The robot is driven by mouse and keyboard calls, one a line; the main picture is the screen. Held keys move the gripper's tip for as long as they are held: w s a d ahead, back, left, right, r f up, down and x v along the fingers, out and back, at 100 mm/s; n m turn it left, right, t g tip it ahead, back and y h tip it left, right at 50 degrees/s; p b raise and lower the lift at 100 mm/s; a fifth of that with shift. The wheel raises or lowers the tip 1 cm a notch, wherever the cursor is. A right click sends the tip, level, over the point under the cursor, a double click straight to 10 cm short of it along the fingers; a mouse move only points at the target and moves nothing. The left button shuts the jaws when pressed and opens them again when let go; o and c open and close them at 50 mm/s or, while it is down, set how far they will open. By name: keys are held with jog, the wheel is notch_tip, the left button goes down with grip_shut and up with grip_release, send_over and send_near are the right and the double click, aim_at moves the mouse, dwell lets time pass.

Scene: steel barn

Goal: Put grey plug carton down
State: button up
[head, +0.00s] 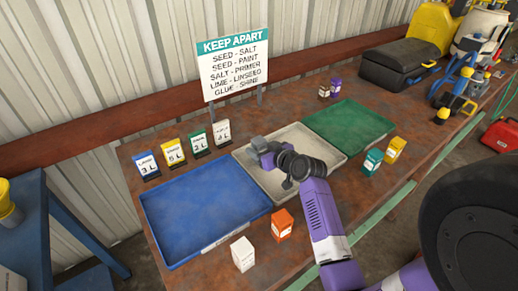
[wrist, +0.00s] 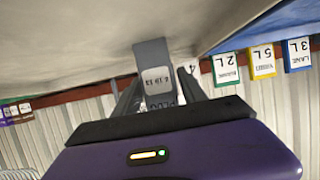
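The grey plug carton (head: 257,143) is over the far left part of the pale middle tray (head: 325,150). I cannot tell whether it touches the tray. In the wrist view the carton (wrist: 152,58) sits between the two fingers, with a pale printed label showing. My gripper (head: 268,152) is closed around it, and it also shows in the wrist view (wrist: 160,92). My purple arm and wrist hide part of the tray.
A blue tray (head: 205,213) lies left and a green tray (head: 350,124) right. White (head: 243,254) and orange (head: 282,225) cartons stand in front; teal (head: 372,161) and yellow (head: 395,149) ones stand right. Volume cards (head: 173,153) and a KEEP APART sign (head: 233,65) stand behind.

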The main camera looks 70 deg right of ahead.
aim_at(262, 150)
jog(key=shift+o, duration=0.2)
jog(key=shift+r, duration=0.25)
jog(key=v, duration=0.6)
jog(key=shift+s+f+b, duration=0.1)
jog(key=shift+f+b, duration=0.05)
jog(key=shift+b, duration=0.25)
jog(key=shift+s+a+r, duration=0.35)
jog(key=shift+s, duration=0.15)
jog(key=shift+d, duration=0.1)
